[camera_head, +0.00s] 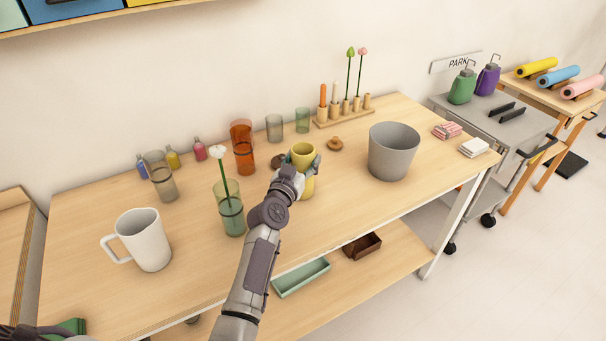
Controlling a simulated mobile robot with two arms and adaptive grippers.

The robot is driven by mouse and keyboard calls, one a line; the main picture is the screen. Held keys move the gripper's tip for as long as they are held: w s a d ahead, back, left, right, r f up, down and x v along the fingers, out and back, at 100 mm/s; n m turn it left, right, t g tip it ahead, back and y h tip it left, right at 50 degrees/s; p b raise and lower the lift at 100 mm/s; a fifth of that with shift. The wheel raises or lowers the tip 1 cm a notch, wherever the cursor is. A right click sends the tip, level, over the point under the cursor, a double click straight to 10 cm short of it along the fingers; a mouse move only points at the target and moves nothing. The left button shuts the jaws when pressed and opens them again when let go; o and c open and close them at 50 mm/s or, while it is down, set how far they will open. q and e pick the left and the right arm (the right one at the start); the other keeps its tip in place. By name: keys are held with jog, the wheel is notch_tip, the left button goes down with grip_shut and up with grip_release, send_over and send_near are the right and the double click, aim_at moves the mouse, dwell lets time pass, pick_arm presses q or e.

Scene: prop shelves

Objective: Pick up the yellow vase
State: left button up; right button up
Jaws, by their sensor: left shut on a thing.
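The yellow vase (306,186) stands upright at the middle of the wooden table (330,215). My left gripper (303,168) is shut on the vase, with its fingers around the upper body just below the rim. The gripper and wrist hide part of the vase's left side. I cannot tell whether its base touches the table. My right gripper does not show clearly; only a dark part of my body is at the bottom left corner.
A green glass with a white flower (231,212) stands left of my arm, and an orange glass (243,149) behind it. A grey bucket (392,155) stands to the right. A white mug (143,240) is at the left.

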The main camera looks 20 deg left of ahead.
pick_arm(q)
grip_shut()
jog(key=shift+r, duration=0.15)
